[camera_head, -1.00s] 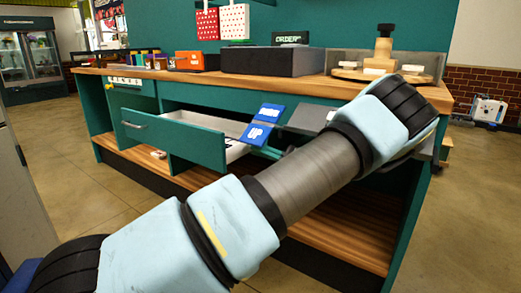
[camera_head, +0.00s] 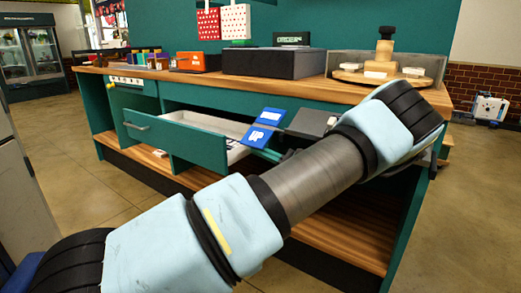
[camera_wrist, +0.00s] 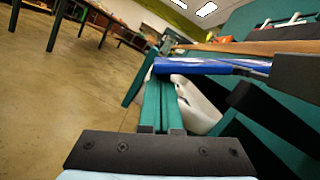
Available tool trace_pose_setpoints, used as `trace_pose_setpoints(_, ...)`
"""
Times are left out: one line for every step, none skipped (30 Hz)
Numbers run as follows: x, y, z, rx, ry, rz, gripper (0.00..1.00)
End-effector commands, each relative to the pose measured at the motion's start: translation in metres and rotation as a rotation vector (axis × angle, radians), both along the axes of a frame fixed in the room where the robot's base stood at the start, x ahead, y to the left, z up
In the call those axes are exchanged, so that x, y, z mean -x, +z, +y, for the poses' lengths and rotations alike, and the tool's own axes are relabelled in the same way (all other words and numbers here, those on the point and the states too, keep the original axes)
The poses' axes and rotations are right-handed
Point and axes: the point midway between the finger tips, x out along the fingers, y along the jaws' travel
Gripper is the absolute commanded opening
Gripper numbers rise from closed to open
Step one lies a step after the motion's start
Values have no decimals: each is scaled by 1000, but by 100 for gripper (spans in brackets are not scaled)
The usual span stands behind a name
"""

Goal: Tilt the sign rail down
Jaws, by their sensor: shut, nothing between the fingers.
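The sign rail shows as a blue two-part plate (camera_head: 262,129) with white lettering, too small to read surely, beside a dark grey block (camera_head: 312,122) below the counter edge. In the wrist view the blue plate (camera_wrist: 205,66) is nearly edge-on, beside a dark block at right. My gripper (camera_head: 256,153) is low beside the plate, partly hidden by my arm. In the wrist view my gripper's teal fingers (camera_wrist: 164,84) are together and empty, their tips just under the plate's near edge. I cannot tell whether they touch it.
An open white-lined drawer (camera_head: 178,141) sticks out left of the plate, close to my gripper. The wooden counter (camera_head: 185,84) above carries a dark box (camera_head: 272,63) and a round wooden stand (camera_head: 383,76). The floor at left is clear.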

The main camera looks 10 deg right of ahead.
Motion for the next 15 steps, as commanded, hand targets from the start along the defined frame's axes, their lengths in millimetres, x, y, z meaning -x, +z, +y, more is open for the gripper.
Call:
trace_pose_setpoints(1,5,1,-12,0,9,0)
trace_pose_setpoints(1,5,1,-19,1,15,0)
trace_pose_setpoints(2,6,2,-28,1,23,0)
trace_pose_setpoints(2,7,2,-36,0,31,0)
trace_pose_setpoints(3,8,3,-46,1,39,0)
trace_pose_setpoints(3,10,4,-58,1,51,0)
trace_pose_setpoints(4,11,4,-67,1,60,0)
trace_pose_setpoints(4,12,4,-76,1,68,0)
trace_pose_setpoints(5,14,5,-91,1,82,0)
trace_pose_setpoints(5,15,6,-102,2,93,0)
trace_pose_setpoints(6,16,6,-113,1,103,0)
trace_pose_setpoints(6,17,7,-128,1,117,0)
trace_pose_setpoints(7,18,8,-138,1,128,0)
trace_pose_setpoints(7,19,8,-149,1,138,0)
trace_pose_setpoints(8,20,9,-164,1,152,0)
